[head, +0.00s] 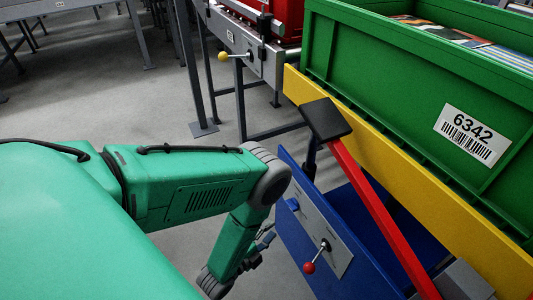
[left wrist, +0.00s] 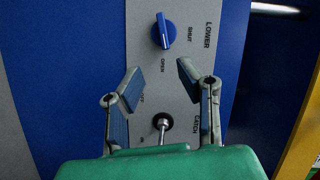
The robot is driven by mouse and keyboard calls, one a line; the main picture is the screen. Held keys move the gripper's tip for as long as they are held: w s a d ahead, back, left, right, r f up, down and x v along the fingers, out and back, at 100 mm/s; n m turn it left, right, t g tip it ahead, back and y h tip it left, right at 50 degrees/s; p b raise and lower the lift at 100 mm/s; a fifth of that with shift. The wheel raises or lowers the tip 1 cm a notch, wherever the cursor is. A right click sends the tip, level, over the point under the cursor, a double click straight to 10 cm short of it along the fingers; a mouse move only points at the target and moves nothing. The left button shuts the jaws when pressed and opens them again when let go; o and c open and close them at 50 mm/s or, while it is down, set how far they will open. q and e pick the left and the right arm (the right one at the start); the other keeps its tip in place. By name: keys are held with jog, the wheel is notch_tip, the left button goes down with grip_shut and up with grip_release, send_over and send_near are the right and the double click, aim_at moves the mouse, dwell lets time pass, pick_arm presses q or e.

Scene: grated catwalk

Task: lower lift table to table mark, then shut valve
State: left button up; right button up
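The lift table has a yellow top edge (head: 405,185) and a blue body (head: 350,275). Its grey panel (head: 338,240) carries a blue valve knob (head: 292,204) and a red-ball catch lever (head: 310,267). In the left wrist view the knob (left wrist: 163,31) stands beside the words LOWER, SHUT and OPEN; its ridge runs nearly upright, roughly in line with OPEN. My left gripper (head: 264,243) is left of the panel. In the wrist view it (left wrist: 160,80) is open and empty, below the knob, its fingers either side of the catch shaft (left wrist: 163,127). I cannot make out a table mark.
A green crate (head: 410,95) labelled 6342 rests on the lift table. A red bar (head: 385,220) with a black pad (head: 326,119) slants across its near side. A grey conveyor frame (head: 240,40) with a yellow-ball lever (head: 222,56) stands behind.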

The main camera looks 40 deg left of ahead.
pick_arm(q)
jog(key=shift+s+d+r, duration=0.15)
jog(key=shift+s, duration=0.75)
